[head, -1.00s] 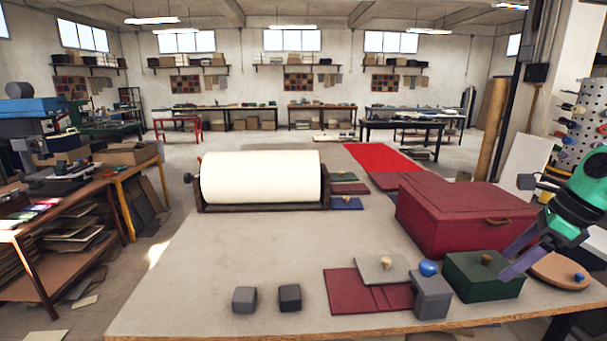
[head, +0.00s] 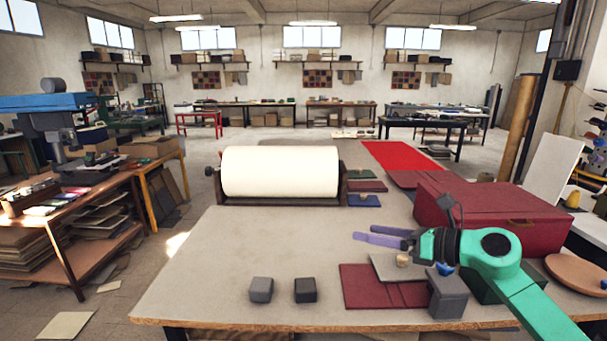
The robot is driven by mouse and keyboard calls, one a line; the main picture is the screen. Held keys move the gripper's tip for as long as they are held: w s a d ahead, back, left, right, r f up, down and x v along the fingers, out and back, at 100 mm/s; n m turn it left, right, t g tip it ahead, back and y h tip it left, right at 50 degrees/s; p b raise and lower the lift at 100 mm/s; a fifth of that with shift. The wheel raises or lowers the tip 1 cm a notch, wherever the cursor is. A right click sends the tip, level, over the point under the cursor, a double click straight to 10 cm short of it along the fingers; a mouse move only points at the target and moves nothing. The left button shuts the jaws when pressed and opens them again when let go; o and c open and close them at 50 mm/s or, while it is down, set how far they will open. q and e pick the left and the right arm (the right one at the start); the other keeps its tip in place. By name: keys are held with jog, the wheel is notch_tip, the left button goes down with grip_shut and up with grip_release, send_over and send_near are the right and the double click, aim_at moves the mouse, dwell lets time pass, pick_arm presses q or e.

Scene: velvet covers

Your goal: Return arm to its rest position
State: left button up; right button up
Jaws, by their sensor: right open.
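My right gripper (head: 358,237) is green with purple fingers. It is open and empty, above the table (head: 225,250), and its fingers point left. My right arm comes in from the lower right and covers most of the dark green box (head: 484,285). The grey box (head: 447,300) with a blue knob (head: 444,269) and the grey lid (head: 393,268) with a wooden knob are just below the gripper in the picture. My left gripper is not in view.
A white roll (head: 280,172) on a dark stand is at the table's back. A red box (head: 490,215) stands at the right behind my arm. Maroon covers (head: 368,288) and two small dark blocks, one grey (head: 261,289), one black (head: 305,290), lie near the front. The table's left part is clear.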

jog(key=s+d+f+m+t+h, duration=0.1)
jog(key=s+d+f+m+h, duration=0.35)
jog(key=m, duration=0.75)
jog(key=s+d+f+m+t+h, duration=0.15)
jog(key=f+m+h, duration=0.35)
jog(key=f+m, duration=0.5)
jog(key=s+d+f+m+h, duration=0.3)
jog(key=d+f+m+h, duration=0.15)
jog(key=m, duration=0.95)
jog(key=s+a+f+m+g+y, duration=0.1)
jog(key=s+a+f+m+g, duration=0.2)
jog(key=s+f, duration=0.5)
jog(key=s+f+m+g+y, duration=0.15)
jog(key=s+f+g, duration=0.35)
jog(key=s, duration=0.6)
notch_tip(320, 180, down, 20)
jog(key=g, duration=0.2)
jog(key=s+d+f+g, duration=0.1)
jog(key=s+d+f, duration=0.2)
jog(key=s+f, duration=1.3)
jog(key=s, duration=0.2)
jog(key=shift+s+f+h, duration=0.3)
jog(key=shift+f+h, duration=0.05)
